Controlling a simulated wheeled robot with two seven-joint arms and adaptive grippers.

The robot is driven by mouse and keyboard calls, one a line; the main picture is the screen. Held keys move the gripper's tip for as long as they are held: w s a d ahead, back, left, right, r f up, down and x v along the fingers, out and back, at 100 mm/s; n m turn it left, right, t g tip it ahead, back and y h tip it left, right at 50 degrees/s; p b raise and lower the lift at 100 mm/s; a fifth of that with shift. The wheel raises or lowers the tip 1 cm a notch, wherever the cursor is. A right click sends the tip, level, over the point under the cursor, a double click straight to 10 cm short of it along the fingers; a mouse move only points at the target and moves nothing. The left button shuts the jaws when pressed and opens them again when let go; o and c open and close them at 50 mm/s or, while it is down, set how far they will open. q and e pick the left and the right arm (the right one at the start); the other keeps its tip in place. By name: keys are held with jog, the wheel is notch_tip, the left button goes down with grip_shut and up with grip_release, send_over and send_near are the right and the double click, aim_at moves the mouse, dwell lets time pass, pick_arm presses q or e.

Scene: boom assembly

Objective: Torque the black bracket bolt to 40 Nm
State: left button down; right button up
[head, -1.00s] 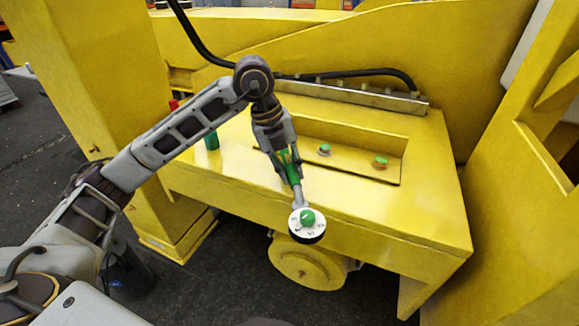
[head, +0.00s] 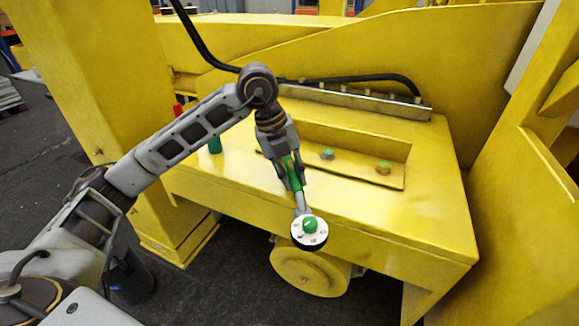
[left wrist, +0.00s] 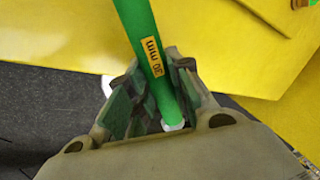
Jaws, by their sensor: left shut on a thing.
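My left gripper (head: 290,175) is shut on a green-handled tool (head: 299,197). The tool ends in a round white dial (head: 310,231) with a green centre, hanging in front of the yellow ledge's front edge. In the left wrist view the green handle (left wrist: 139,32) carries a yellow label reading "30 mm" and runs between my fingers. Two green-topped bolts stand in the recess behind: a grey one (head: 327,154) and an orange-brown one (head: 384,167). I cannot tell which is the black bracket bolt. My right gripper is out of view.
A yellow ledge (head: 420,215) holds the recess, with high yellow walls behind and at both sides. A black hose (head: 360,78) runs along the back above a metal strip. A green handle (head: 214,143) and a red one (head: 178,110) stand at the left. A yellow round part (head: 309,272) sits below.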

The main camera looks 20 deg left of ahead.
pick_arm(q)
jog(key=shift+s+a, duration=0.15)
jog(key=shift+a, duration=0.15)
jog(key=shift+s+a+m, duration=0.15)
jog(key=shift+a+m, duration=0.1)
jog(key=shift+m, duration=0.05)
jog(key=shift+s+a+m+b, duration=0.2)
jog(key=shift+a+m+b, duration=0.1)
jog(key=shift+b, duration=0.1)
jog(key=shift+s+a, duration=0.15)
jog(key=shift+a, duration=0.15)
jog(key=shift+r, duration=0.1)
jog(key=shift+s+a+m, duration=0.1)
jog(key=shift+a+m, duration=0.1)
jog(key=shift+m, duration=0.1)
jog(key=shift+s+a+m+g+b, duration=0.2)
jog(key=shift+a+m+b, duration=0.1)
jog(key=shift+a, duration=0.2)
jog(key=shift+s+a+m+g+b, duration=0.15)
jog(key=shift+a+m+g+b, duration=0.1)
jog(key=shift+a, duration=0.2)
jog(key=shift+s+a, duration=0.15)
jog(key=shift+a, duration=0.1)
jog(key=shift+a+m, duration=0.25)
jog(key=shift+m, duration=0.1)
dwell(0.4)
